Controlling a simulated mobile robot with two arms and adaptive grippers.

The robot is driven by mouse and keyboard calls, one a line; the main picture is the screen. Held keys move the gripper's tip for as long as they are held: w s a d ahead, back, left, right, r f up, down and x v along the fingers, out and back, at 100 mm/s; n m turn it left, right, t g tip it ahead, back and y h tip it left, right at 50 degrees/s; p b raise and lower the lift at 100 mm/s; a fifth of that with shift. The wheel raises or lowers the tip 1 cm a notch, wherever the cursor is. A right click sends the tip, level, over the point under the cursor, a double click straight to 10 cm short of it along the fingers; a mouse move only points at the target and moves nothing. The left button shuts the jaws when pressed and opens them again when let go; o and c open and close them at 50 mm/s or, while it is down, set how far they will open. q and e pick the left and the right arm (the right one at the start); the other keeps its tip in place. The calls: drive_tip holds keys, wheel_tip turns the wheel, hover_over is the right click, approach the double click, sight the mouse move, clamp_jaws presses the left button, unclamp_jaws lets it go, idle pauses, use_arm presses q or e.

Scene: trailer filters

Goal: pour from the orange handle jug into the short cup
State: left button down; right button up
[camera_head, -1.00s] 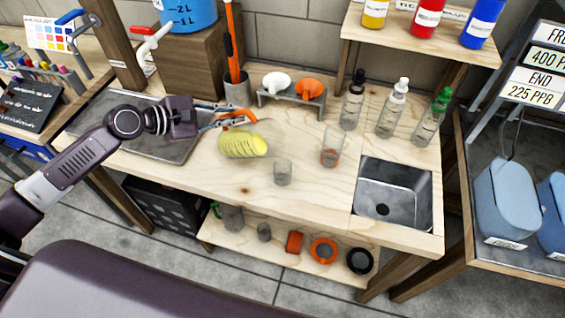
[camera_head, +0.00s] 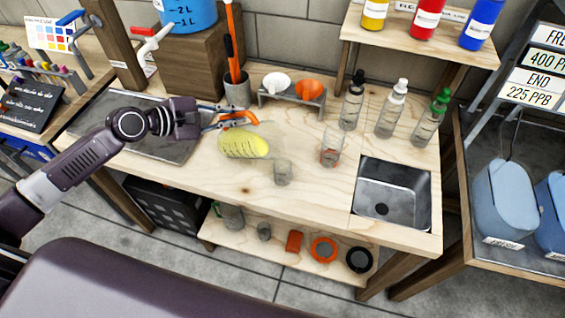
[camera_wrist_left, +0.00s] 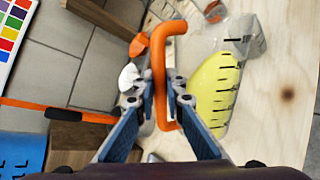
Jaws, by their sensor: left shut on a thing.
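My left gripper (camera_head: 216,121) is shut on the orange handle (camera_head: 240,117) of the clear jug, over the bench. In the left wrist view the fingers (camera_wrist_left: 157,105) close on both sides of the orange handle (camera_wrist_left: 160,60). Yellow contents (camera_head: 243,144) show in the jug, also in the left wrist view (camera_wrist_left: 213,90). The jug looks tipped to the right; its clear walls are hard to make out. The short cup (camera_head: 283,174) is clear and stands upright on the bench, right of and nearer than the jug. No stream is visible. My right gripper is not in view.
A taller clear beaker with red marks (camera_head: 330,152) stands right of the short cup, beside the sink (camera_head: 393,190). Several bottles (camera_head: 390,110) and a small stand of funnels (camera_head: 292,98) are behind. The front of the bench is bare.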

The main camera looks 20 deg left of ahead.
use_arm(q)
drive_tip(key=shift+d+r+p, duration=0.15)
drive_tip(key=shift+r+p, duration=0.15)
drive_tip(key=shift+p, duration=0.1)
drive_tip(key=shift+s+d+r+m+y+p, duration=0.15)
drive_tip(key=shift+d+r+m+y+p, duration=0.3)
drive_tip(key=shift+p, duration=0.7)
idle(1.4)
drive_tip(key=shift+s+d+r+m+p, duration=0.1)
drive_tip(key=shift+d+r+m+p, duration=0.2)
drive_tip(key=shift+p, duration=0.1)
idle(4.6)
